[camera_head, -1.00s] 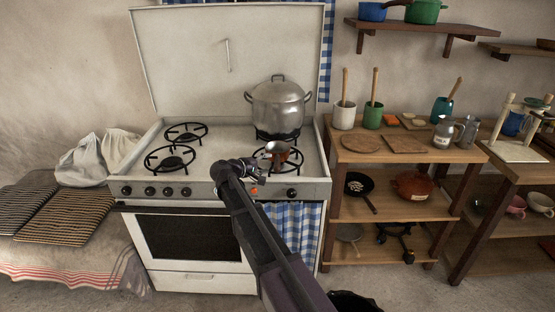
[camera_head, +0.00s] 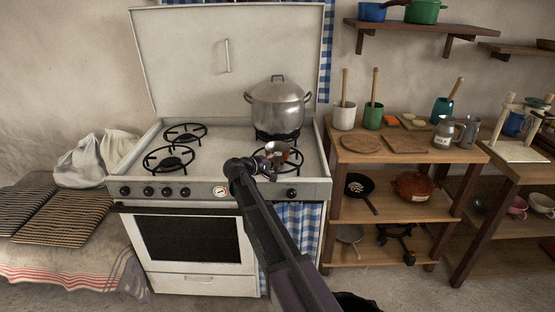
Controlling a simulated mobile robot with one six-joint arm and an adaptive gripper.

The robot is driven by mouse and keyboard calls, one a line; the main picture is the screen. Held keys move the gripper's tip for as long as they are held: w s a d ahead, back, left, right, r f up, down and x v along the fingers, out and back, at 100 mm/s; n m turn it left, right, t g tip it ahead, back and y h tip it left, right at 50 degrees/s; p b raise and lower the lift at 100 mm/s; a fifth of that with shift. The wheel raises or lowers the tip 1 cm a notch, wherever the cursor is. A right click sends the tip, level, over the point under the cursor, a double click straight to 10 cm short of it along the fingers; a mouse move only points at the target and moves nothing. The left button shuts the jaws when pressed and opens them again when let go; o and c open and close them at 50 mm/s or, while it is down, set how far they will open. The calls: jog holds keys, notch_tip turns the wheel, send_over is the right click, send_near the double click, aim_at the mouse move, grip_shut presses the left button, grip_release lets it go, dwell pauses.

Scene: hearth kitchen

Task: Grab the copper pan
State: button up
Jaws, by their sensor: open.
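The small copper pan (camera_head: 278,150) is on the front right burner of the white stove, with a silvery inside and a copper-coloured outer wall. My arm reaches up from the bottom of the picture to the stove's front edge. My gripper (camera_head: 267,168) is open at the near side of the pan and overlaps its lower left part in the picture. I cannot tell whether the fingers touch the pan or stand around its handle. The handle is not clearly visible behind the gripper.
A large steel pot (camera_head: 278,104) stands on the burner right behind the pan. The stove's raised lid (camera_head: 190,60) stands behind. The left burners (camera_head: 170,158) are empty. A wooden shelf unit (camera_head: 350,206) with jars, boards and pans stands to the right.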

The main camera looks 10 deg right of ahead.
jog(key=shift+w+d, duration=0.1)
jog(key=shift+d, duration=0.05)
dwell(0.4)
grip_shut()
